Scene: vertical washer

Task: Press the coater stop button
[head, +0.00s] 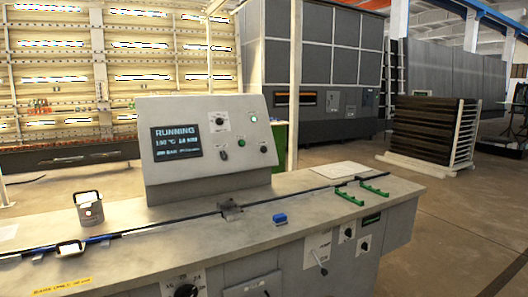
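A grey console (206,144) with a sloped face stands on the long counter. Its dark screen (176,141) reads "RUNNING" with smaller lines below. To the right of the screen are a dark knob on a white plate (219,120), a lit green button (253,118), a dark switch (224,156), a small control with a green tint (241,142) and a dark round control (263,149). Their labels are too small to read, so I cannot tell which is the stop button. My gripper is not in view.
The counter (300,198) has a metal can (88,208), a dark rail along its length, a blue block (280,219) and green bars (350,197). More knobs (187,291) sit on its front. A dark stack (430,132) stands behind at right. Floor at right is open.

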